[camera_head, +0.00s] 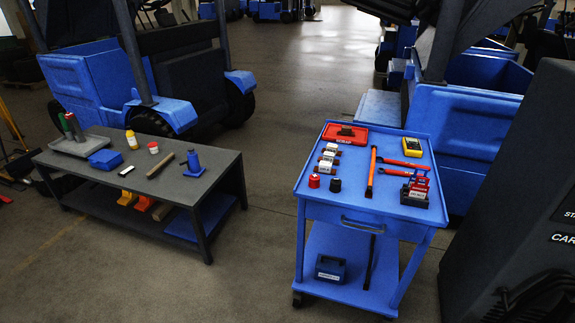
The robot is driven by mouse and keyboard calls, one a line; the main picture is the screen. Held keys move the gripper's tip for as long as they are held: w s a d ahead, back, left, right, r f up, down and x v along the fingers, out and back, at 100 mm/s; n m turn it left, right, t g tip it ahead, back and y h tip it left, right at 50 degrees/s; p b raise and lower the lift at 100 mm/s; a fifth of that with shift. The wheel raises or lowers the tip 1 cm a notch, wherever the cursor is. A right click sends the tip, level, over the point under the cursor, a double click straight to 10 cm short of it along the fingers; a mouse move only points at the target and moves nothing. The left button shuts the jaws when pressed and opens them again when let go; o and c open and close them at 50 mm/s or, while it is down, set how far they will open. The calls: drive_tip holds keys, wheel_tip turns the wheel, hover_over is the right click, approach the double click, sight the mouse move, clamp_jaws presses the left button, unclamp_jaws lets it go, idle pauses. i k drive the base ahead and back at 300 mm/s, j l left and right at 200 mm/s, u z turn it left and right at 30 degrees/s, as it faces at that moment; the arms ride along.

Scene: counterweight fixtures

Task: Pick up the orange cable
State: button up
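I cannot make out a clear orange cable. A long, straight orange item (371,172) lies on the top of the blue cart (340,214) and looks more like a tool. An orange-red long-handled tool (401,162) lies to its right. Small orange items (127,198) sit on the lower shelf of the dark bench (221,167) at left; their kind is too small to tell. My gripper is not in view.
The cart top also holds a red case (345,134), a yellow meter (411,146) and a dark block with red parts (415,193). Blue vehicles stand behind. A dark cabinet (515,190) borders the right. Open floor (262,190) lies between bench and cart.

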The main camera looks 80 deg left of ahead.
sight(368, 193)
drive_tip(key=u, duration=2)
